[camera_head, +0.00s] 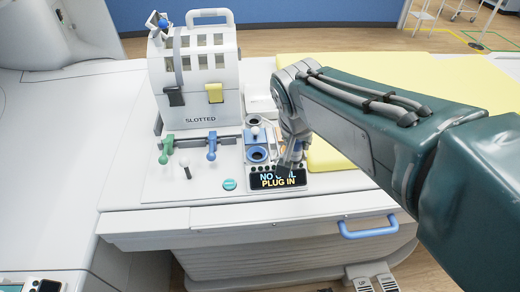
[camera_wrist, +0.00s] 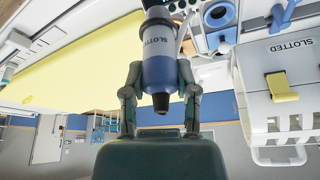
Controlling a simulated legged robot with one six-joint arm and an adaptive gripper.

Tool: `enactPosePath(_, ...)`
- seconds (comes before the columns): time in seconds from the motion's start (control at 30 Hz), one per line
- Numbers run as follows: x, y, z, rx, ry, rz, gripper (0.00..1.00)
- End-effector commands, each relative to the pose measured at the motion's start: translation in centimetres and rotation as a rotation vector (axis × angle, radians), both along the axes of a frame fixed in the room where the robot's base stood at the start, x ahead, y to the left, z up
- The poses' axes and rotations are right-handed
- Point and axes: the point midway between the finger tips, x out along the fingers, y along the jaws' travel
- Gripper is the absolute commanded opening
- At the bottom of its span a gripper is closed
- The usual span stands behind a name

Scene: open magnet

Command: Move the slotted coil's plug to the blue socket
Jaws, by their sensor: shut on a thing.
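The slotted coil (camera_head: 195,85) is a grey-white block with a top handle and slots, at the back left of the head view. It also shows upside down at the right of the wrist view (camera_wrist: 262,105). Its plug (camera_wrist: 158,45), white and blue with a dark tip, is labelled SLOTTED. My gripper (camera_wrist: 158,72) is shut on the plug, one finger on each side. The plug's far end is cut off by the picture's top edge. The blue socket (camera_head: 257,155) is a blue ring on the panel, just left of my gripper (camera_head: 287,158), which my arm partly hides.
A grey socket ring (camera_head: 254,121) lies behind the blue socket, with a blue block and ball knob between. Green (camera_head: 167,148) and blue (camera_head: 211,145) levers stand left. A yellow pad (camera_head: 330,158) lies under and behind my arm.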

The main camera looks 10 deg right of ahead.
Motion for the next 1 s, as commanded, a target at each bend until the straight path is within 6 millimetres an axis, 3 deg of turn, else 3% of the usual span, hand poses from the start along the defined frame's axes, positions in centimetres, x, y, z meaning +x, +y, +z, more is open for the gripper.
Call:
enactPosePath(0.53,0.1,0.0,0.5,0.000,0.000,0.000,0.00)
enactPosePath(1.0,3.6,1.8,0.5,0.000,0.000,0.001,0.00)
